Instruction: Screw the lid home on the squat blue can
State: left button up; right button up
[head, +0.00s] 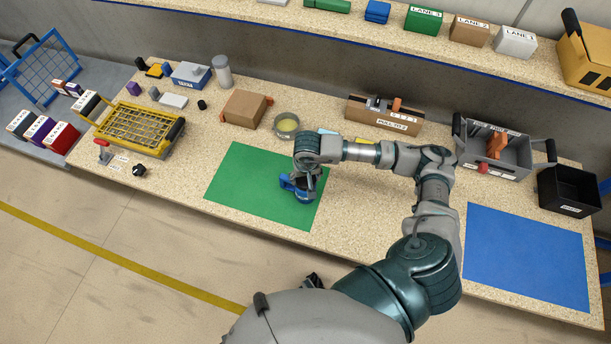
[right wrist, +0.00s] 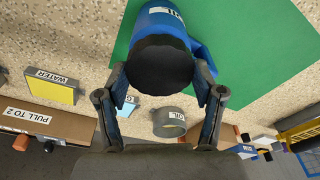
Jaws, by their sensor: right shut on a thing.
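The squat blue can (head: 304,195) stands on the green mat (head: 250,182), partly hidden by my right gripper in the head view. In the right wrist view the blue can (right wrist: 163,22) shows a white label and a blue handle at its right side. A round black lid (right wrist: 160,62) sits at the can's near end and faces the camera. Whether it sits flush cannot be told. My right gripper (right wrist: 161,78) is shut on the lid, one finger at each side; it also shows from above in the head view (head: 302,182). My left gripper is not in view.
A grey round bowl (head: 287,126) with yellow contents stands behind the mat. A brown box (head: 245,109) and a yellow wire rack (head: 138,127) are to the left. A grey tote (head: 512,158) and blue mat (head: 525,260) lie right. The green mat's left part is clear.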

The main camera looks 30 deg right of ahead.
jog(key=o, duration=0.9)
notch_tip(320, 180, up, 12)
jog(key=s, duration=0.1)
jog(key=shift+s+a+f, duration=0.15)
jog(key=shift+a, duration=0.05)
